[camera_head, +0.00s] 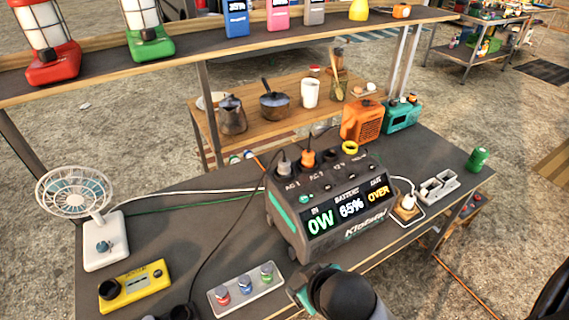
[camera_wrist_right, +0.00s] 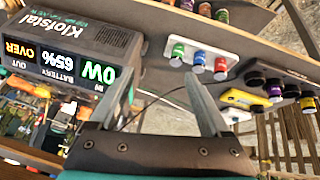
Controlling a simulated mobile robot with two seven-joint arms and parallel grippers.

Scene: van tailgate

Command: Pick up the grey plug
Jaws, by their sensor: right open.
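The grey plug (camera_head: 284,164) stands upright in the left socket on top of the dark power station (camera_head: 283,222). An orange plug (camera_head: 307,159) stands just to its right, and a yellow ring (camera_head: 350,148) lies further right. The station's display reads 0W, 65% and OVER. My right arm comes in from the bottom in front of the station; its fingertips are hidden in the head view. In the right wrist view my right gripper (camera_wrist_right: 162,78) is open and empty, beside the station front. The grey plug is not visible there. My left gripper is not in view.
A white fan (camera_head: 105,240), a yellow device (camera_head: 135,287) and a panel with coloured knobs (camera_head: 246,290) occupy the left bench. A dark cable and white and green cords cross it. An orange box (camera_head: 362,120) stands behind the station. A shelf (camera_head: 190,65) with lanterns spans the back.

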